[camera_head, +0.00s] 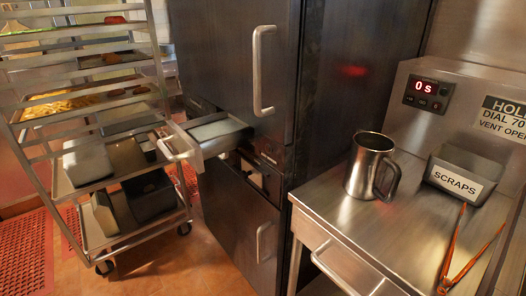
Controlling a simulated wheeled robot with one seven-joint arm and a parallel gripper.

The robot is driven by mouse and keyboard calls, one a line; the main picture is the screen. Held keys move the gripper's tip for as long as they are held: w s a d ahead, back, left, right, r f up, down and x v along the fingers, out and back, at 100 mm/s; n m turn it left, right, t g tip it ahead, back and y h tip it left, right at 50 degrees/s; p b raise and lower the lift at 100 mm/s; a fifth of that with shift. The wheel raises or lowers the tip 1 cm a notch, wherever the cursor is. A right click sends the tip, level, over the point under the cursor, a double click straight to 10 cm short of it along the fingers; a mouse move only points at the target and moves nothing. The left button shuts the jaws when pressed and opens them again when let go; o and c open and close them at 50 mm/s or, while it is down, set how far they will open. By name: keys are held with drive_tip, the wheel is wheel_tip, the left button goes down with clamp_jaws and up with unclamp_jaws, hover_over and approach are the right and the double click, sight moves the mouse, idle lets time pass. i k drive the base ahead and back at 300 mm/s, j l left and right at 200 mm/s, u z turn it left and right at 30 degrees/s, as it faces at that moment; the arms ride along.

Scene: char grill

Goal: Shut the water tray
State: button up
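The water tray (218,145) is a shallow metal drawer. It sticks out to the left from the dark cabinet (222,62), through the gap between the cabinet's upper and lower doors. A pale metal handle (180,142) is at its outer left end, close to the rolling rack. The tray looks level, and its inside shows only as a smooth grey-blue surface. I cannot tell whether it holds water. My gripper is not in view.
A rolling rack (163,72) with food trays and dark containers stands left of the tray. A counter (345,205) at right holds a metal pitcher (366,170), a scraps bin (462,168) and tongs (455,250). Some orange floor (175,265) is clear in front.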

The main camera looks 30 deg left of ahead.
sight(205, 137)
drive_tip(key=u, duration=1.75)
drive_tip(key=i+u, duration=0.15)
drive_tip(key=u, duration=0.2)
drive_tip(key=i+l+u, duration=0.1)
drive_tip(key=u, duration=0.25)
drive_tip(key=i+l+u, duration=0.1)
drive_tip(key=u, duration=0.25)
